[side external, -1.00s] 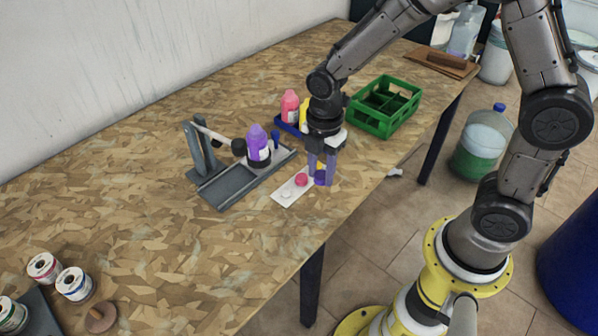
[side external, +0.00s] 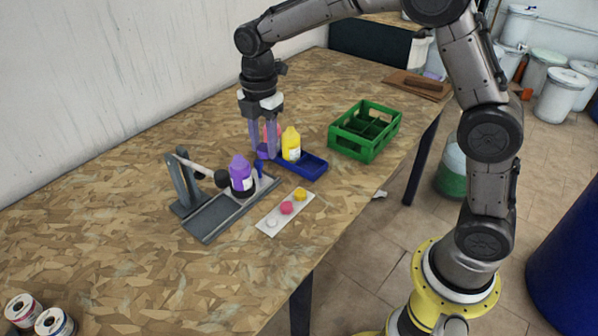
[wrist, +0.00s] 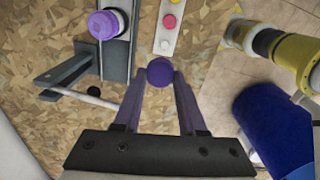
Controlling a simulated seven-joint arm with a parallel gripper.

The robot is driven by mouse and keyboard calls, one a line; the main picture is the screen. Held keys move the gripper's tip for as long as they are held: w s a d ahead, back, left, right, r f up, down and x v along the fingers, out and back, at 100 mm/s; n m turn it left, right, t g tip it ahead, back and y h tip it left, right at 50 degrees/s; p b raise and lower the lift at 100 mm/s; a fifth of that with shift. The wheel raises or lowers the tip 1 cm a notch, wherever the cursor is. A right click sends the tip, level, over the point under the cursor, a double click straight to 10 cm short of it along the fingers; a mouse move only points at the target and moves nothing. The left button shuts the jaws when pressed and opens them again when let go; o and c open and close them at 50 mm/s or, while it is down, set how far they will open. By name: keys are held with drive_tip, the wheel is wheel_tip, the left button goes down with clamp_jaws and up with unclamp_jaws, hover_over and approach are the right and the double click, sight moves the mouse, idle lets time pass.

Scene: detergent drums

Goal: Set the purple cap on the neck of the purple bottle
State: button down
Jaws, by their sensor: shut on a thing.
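The purple bottle (side external: 241,178) stands upright in a grey fixture (side external: 207,222), its neck bare of a cap. It also shows from above in the wrist view (wrist: 104,24). My gripper (side external: 263,152) is shut on the purple cap (wrist: 160,71), which sits between the fingertips. In the side view the cap is partly hidden by the fingers. The gripper points down, raised, and appears just beyond and to the right of the bottle. The cap is apart from the neck.
A white strip (side external: 268,225) holds white, pink and yellow caps. A yellow bottle (side external: 291,144) stands in a blue tray (side external: 315,167); a pink bottle is mostly hidden behind my fingers. A green crate (side external: 365,130) stands to the right.

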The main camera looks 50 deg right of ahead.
approach(237, 158)
drive_tip(key=s+a+r, duration=0.1)
drive_tip(key=s+r, duration=0.1)
drive_tip(key=s, duration=0.1)
drive_tip(key=shift+m, duration=0.3)
drive_tip(key=w+f, duration=0.1)
drive_tip(key=f, duration=0.1)
drive_tip(key=w+d+f, duration=0.1)
drive_tip(key=w+f, duration=0.1)
drive_tip(key=shift+w, duration=0.15)
drive_tip(key=shift+f, duration=1.9)
drive_tip(key=shift+f, duration=1.05)
drive_tip(key=shift+c, duration=2)
unclamp_jaws()
drive_tip(key=shift+o, duration=0.3)
drive_tip(key=o, duration=0.3)
drive_tip(key=shift+o, duration=0.2)
